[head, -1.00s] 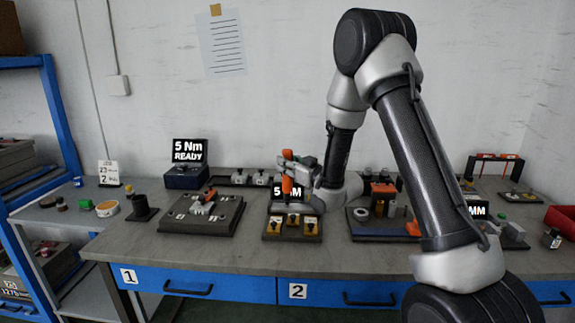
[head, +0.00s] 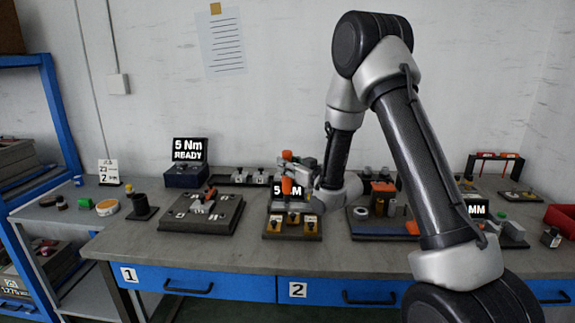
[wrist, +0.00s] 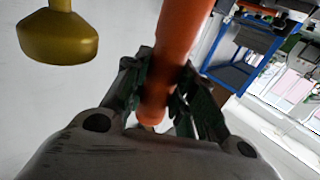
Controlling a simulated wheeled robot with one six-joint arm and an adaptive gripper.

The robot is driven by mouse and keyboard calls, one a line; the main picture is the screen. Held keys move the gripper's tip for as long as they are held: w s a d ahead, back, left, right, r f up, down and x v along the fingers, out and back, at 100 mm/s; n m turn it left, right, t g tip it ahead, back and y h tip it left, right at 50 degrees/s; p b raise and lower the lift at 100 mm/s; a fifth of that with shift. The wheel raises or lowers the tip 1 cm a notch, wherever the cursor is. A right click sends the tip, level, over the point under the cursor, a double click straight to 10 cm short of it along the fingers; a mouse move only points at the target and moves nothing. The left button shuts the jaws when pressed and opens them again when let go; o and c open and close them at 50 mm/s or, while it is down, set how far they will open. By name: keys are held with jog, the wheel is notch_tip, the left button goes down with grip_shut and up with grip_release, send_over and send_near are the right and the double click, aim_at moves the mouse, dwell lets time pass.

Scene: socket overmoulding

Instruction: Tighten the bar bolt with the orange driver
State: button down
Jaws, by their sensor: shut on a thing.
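My gripper (wrist: 165,95) is shut on the orange driver (wrist: 180,40), which runs between its fingers in the wrist view. In the head view the driver (head: 288,186) is upright, above a small dark stand (head: 292,237) with yellow blocks, in front of a display. Whether its lower end touches anything is unclear. A dark fixture plate (head: 175,222) to the left carries a light grey bar-like part (head: 203,200) with a small red-and-dark piece on it. The bar bolt is too small to make out.
A torque box reading 5 Nm READY (head: 188,150) stands behind the plate. A blue-edged tray (head: 380,235) with several parts is right of the stand. A red bin (head: 562,220) is at the far right. The front strip of the bench is clear.

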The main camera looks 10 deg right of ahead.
aim_at(290, 157)
jog(key=shift+f, duration=1.15)
dwell(1.4)
jog(key=shift+r, duration=2.6)
jog(key=shift+r, duration=0.15)
